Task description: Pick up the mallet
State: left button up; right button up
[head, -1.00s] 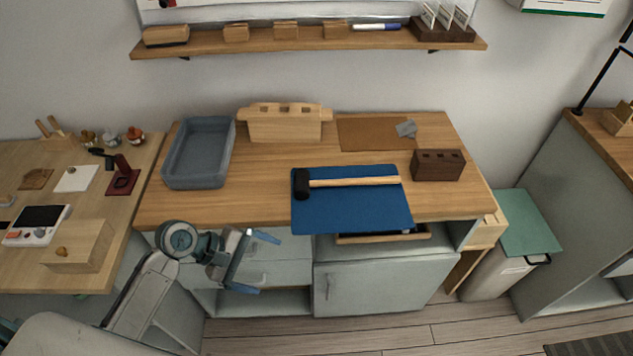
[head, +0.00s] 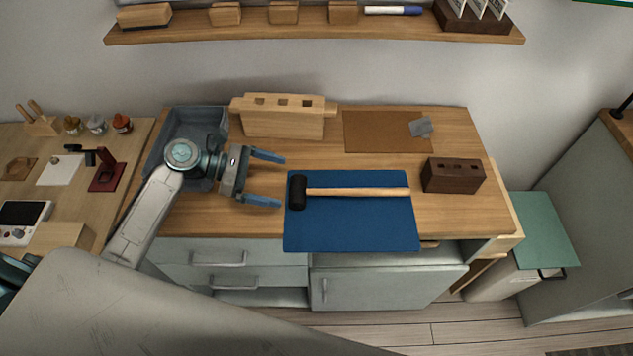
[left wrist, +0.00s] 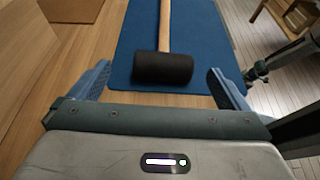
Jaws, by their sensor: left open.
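The mallet (head: 355,192) lies on the blue mat (head: 350,230) on the workbench. Its black head (head: 297,192) is at the left and its wooden handle points right. My left gripper (head: 266,178) is open and empty, just left of the mallet's head, with its fingers pointing right. In the left wrist view the black head (left wrist: 162,69) shows ahead, between the lines of the two open fingers (left wrist: 160,85), with the handle running away from it. The fingers do not touch the mallet.
A grey tray (head: 154,150) lies behind and under my left arm. A wooden slotted block (head: 283,124) stands at the back. A dark brown block (head: 453,175) stands right of the handle. A brown sheet (head: 375,132) lies behind the mat.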

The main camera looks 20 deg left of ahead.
aim_at(306, 190)
pick_arm(q)
jog(key=x, duration=0.3)
jog(key=shift+s+d+r, duration=0.1)
jog(key=shift+s+d, duration=0.05)
jog(key=shift+d, duration=0.15)
jog(key=shift+d+f+p, duration=0.3)
jog(key=shift+d, duration=0.1)
jog(key=shift+w+d+f+p, duration=0.15)
jog(key=shift+w+d+p, duration=0.15)
jog(key=shift+d, duration=0.2)
jog(key=p+x, duration=0.1)
jog(key=x, duration=0.2)
jog(key=shift+s+d+f, duration=0.15)
jog(key=shift+f, duration=0.05)
jog(key=shift+d+f, duration=0.25)
jog(key=shift+d, duration=0.05)
jog(key=c, duration=1.2)
jog(key=shift+r, duration=0.1)
